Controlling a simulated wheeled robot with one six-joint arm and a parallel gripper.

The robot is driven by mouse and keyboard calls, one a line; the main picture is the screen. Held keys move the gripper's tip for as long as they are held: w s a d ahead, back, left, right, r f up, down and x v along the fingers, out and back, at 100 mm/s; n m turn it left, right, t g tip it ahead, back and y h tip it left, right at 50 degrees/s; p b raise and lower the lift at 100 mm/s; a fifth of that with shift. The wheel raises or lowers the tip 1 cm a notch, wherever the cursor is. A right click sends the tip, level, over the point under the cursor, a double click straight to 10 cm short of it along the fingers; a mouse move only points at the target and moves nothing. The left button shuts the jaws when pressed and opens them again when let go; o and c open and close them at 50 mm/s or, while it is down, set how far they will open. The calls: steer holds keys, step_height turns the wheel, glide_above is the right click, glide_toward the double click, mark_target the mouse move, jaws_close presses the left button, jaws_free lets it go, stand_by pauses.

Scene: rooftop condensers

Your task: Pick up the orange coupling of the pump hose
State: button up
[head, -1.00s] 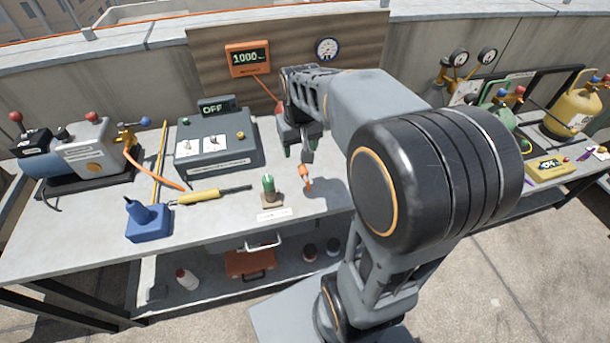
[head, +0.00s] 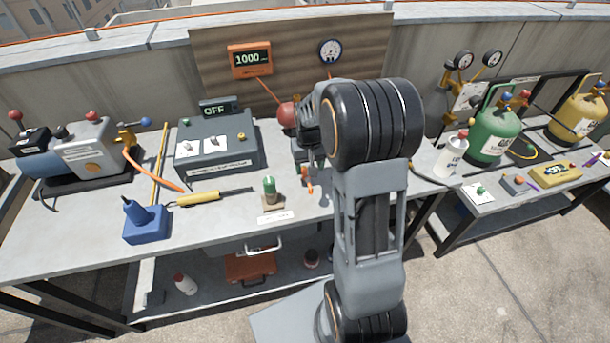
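The pump (head: 85,150) stands at the left of the bench. Its orange hose (head: 150,172) runs from a brass valve down to the bench top, ending near the yellow-handled tool. A small orange piece (head: 310,188), which looks like a coupling, shows at mid-bench, right of the green-topped item. Whether it joins the pump hose cannot be seen. My gripper (head: 307,168) is close above or at this orange piece, mostly hidden behind my arm. I cannot tell whether its fingers are open or touch it.
A yellow-handled tool (head: 205,198), a blue holder (head: 146,222), a green-topped item (head: 270,190) and a grey OFF box (head: 215,145) stand left of my gripper. A white bottle (head: 452,157) and a green cylinder (head: 494,138) are at the right. Bare bench lies along the front left.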

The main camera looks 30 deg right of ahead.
mark_target(307, 178)
steer(key=shift+w+a+f, duration=0.1)
steer(key=shift+a+f, duration=0.05)
steer(key=shift+f, duration=1.15)
steer(key=shift+w+a+f, duration=0.1)
steer(key=shift+f, duration=1.2)
steer(key=c, duration=1.1)
